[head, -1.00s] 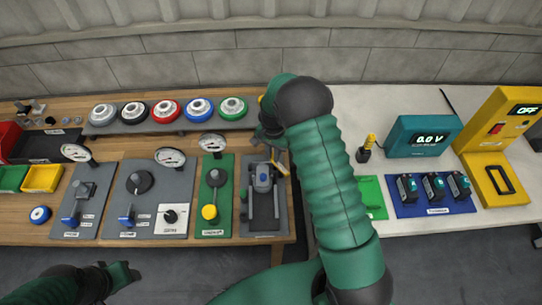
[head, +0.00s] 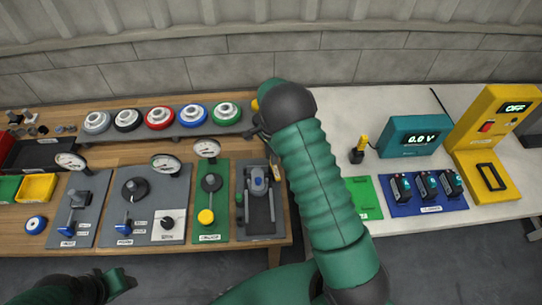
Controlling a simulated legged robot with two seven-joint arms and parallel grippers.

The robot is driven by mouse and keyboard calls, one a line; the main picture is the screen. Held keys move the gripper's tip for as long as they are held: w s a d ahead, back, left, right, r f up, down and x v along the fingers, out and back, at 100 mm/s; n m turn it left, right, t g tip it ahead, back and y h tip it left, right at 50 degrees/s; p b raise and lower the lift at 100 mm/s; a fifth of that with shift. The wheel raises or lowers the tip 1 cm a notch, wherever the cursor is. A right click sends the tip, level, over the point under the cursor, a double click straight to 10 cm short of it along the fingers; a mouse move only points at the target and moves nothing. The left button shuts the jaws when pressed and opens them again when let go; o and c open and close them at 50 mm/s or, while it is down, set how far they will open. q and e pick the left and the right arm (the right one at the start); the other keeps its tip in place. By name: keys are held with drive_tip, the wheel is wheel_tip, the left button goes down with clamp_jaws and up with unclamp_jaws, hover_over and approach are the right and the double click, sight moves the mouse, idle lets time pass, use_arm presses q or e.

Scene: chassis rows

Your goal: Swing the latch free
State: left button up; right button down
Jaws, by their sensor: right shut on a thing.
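The latch fixture is a dark grey panel (head: 262,226) at the right end of the wooden bench, with a blue-grey block (head: 258,182) between dark rails. A small tan-and-white strip (head: 277,172) shows at its upper right. My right gripper (head: 264,143) is at the panel's top edge, shut on what seems to be the latch. My own forearm and wrist cover part of this spot, so the fingertips and the held part are mostly hidden. My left gripper (head: 124,281) is low at the left, in front of the bench and away from the panels; its finger gap is unclear.
Other panels with gauges, levers and a yellow knob (head: 206,217) stand left of the fixture. A row of coloured round wheels (head: 160,117) is behind. On the white table right are a teal meter (head: 416,137), a blue pad (head: 406,208) and a yellow unit (head: 488,130).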

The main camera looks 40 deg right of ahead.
drive_tip(key=shift+w+d+r, duration=0.1)
drive_tip(key=shift+d, duration=0.05)
drive_tip(key=c, duration=1.6)
unclamp_jaws()
drive_tip(key=shift+o, duration=1.3)
wheel_tip(320, 180, up, 16)
drive_tip(key=b, duration=0.1)
drive_tip(key=shift+r, duration=0.2)
drive_tip(key=shift+d, duration=0.1)
